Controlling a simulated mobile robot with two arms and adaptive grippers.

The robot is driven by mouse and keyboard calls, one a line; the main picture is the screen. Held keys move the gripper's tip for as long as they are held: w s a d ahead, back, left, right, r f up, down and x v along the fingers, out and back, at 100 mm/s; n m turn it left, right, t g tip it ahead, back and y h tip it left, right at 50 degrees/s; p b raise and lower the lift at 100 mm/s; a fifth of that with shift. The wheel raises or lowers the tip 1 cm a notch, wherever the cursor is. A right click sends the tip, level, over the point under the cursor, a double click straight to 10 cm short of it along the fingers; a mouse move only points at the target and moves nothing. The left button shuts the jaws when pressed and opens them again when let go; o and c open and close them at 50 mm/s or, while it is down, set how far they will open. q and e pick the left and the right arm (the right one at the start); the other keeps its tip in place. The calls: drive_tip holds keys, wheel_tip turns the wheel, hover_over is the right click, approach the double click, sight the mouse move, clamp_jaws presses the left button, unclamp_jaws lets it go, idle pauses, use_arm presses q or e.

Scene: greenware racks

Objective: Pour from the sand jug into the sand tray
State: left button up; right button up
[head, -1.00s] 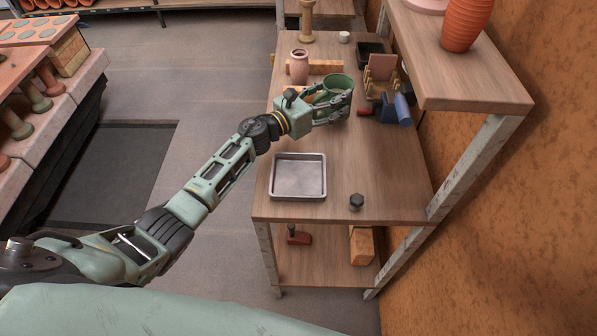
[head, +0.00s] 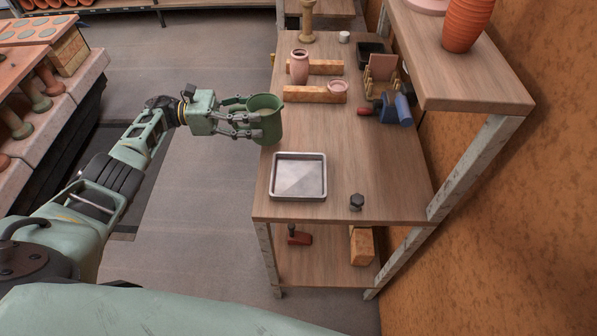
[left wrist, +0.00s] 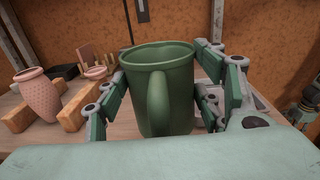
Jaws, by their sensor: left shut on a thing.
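The sand jug is a green jug (head: 268,121) with a handle, held upright at the left edge of the table in the head view. My left gripper (head: 249,122) is shut on it, fingers on both sides. In the left wrist view the jug (left wrist: 174,95) stands between the fingers (left wrist: 165,100), its handle facing the camera. What is inside the jug is hidden. The sand tray is a shallow grey metal tray (head: 298,197) on the table, just below the jug in the picture. No sand heap is plain in it.
Two tan blocks (head: 313,95) with a pink vase (head: 299,66) and small pink bowl (head: 337,87) lie behind. Blue and red items (head: 397,110) stand at the right. A dark knob (head: 356,202) sits right of the tray. A shelf (head: 460,80) overhangs the right side.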

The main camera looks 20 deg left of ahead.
use_arm(q)
drive_tip(key=s+a+f+m+g, duration=0.1)
drive_tip(key=s+f+m+g, duration=0.1)
drive_tip(key=s, duration=0.6)
drive_tip(key=shift+s+f+m+g+h, duration=0.4)
drive_tip(key=shift+f+g, duration=0.05)
drive_tip(key=shift+g, duration=0.75)
drive_tip(key=shift+r, duration=0.1)
drive_tip(key=d+r+y, duration=0.3)
drive_tip(key=d+y, duration=0.3)
drive_tip(key=y, duration=0.2)
drive_tip(key=shift+w+r+g, duration=0.3)
drive_tip(key=shift+r, duration=0.1)
drive_tip(key=shift+d+y, duration=0.25)
drive_tip(key=shift+y, duration=0.15)
drive_tip(key=shift+d+f+y, duration=0.25)
drive_tip(key=shift+y, duration=0.75)
drive_tip(key=shift+d+f+y, duration=0.25)
drive_tip(key=shift+y, duration=0.75)
idle(2.1)
